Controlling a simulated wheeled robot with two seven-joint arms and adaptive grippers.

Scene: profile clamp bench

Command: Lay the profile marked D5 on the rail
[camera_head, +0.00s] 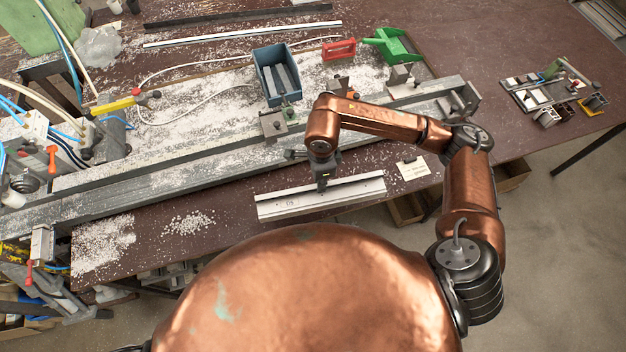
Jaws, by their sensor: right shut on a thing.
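The profile marked D5 (285,205) is a long, light silver bar, slightly slanted, near the front edge of the bench. My right gripper (323,187) reaches down onto it near its middle and is shut on it. I cannot tell whether the profile rests on the bench or is just lifted. The rail (200,170) is a long grey metal beam running across the bench behind the profile, apart from it. My right arm hides part of the rail's right stretch. My left gripper is not in view.
Clamp blocks (273,124) stand along the rail. Behind are a blue bin (262,75), a red block (339,49) and a green scoop (388,45). Shavings lie on the bench. A paper label (412,169) lies right of the profile. Hoses and clamps crowd the left.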

